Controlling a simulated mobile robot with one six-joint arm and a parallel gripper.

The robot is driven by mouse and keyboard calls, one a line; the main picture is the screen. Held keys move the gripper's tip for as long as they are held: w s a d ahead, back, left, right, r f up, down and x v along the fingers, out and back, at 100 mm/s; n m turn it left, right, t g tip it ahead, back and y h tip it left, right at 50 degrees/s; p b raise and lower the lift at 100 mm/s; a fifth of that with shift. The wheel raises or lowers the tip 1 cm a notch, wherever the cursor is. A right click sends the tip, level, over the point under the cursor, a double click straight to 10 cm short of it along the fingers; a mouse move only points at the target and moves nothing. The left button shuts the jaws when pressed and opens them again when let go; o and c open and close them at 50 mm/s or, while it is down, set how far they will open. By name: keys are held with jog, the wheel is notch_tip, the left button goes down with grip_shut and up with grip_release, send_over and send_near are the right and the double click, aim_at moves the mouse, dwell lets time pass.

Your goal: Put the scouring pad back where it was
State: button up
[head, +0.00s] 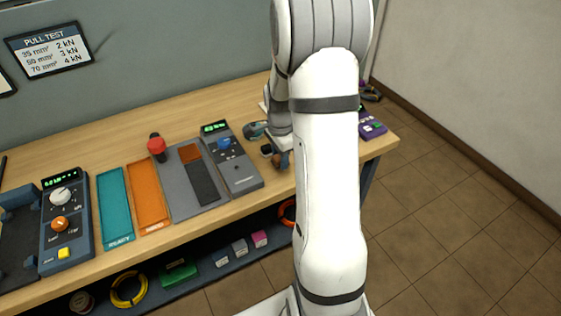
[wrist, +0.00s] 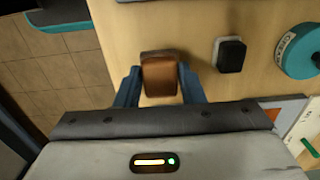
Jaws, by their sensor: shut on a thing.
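The scouring pad, a small brown block (wrist: 160,76), is between the two blue fingers of my gripper (wrist: 158,92) in the wrist view. The fingers are shut on its sides. The wood tabletop lies beneath it; I cannot tell whether the pad touches it.
A small black block (wrist: 231,54) and a teal round roll (wrist: 298,50) are right of the pad in the wrist view. A grey tester (head: 236,168), grey board (head: 178,205), orange tray (head: 147,195) and teal tray (head: 115,207) stand left in the head view. A purple device (head: 371,126) is at right.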

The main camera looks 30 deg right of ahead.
jog(key=shift+f, duration=1.55)
jog(key=o, duration=1)
jog(key=shift+c, duration=0.2)
notch_tip(320, 180, up, 12)
jog(key=shift+f, duration=0.1)
jog(key=s+a+r+n+t, duration=0.1)
jog(key=s+a+r+n, duration=0.3)
jog(key=s+n, duration=0.5)
jog(key=s+a+r+n+t, duration=0.2)
jog(key=s+a+r+n, duration=0.2)
jog(key=s+a+n, duration=0.4)
jog(key=shift+s+a+n, duration=0.4)
jog(key=shift+s+a, duration=0.4)
jog(key=shift+s, duration=0.4)
